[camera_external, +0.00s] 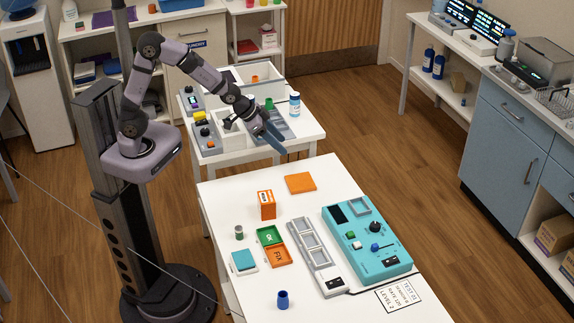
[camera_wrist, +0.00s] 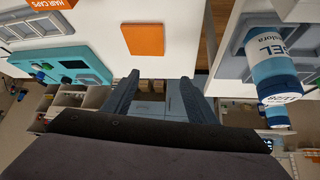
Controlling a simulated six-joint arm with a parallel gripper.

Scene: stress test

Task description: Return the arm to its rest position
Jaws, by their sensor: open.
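My arm reaches from its column on the left over the small back table. My gripper (camera_external: 277,138) is above the front edge of that table, near the gap to the front table. In the wrist view my gripper (camera_wrist: 160,77) has its two fingers apart with nothing held between them. A white and blue gel bottle (camera_external: 294,104) stands on the back table near the gripper. The bottle shows large at the right of the wrist view (camera_wrist: 271,65), apart from the fingers.
The front white table (camera_external: 222,195) holds an orange square (camera_external: 300,183), an orange box (camera_external: 267,205), a teal device (camera_external: 385,262), a grey tray (camera_external: 303,243) and a blue cup (camera_external: 283,300). The back table (camera_external: 312,130) is crowded with bins. Open floor (camera_external: 405,150) lies to the right.

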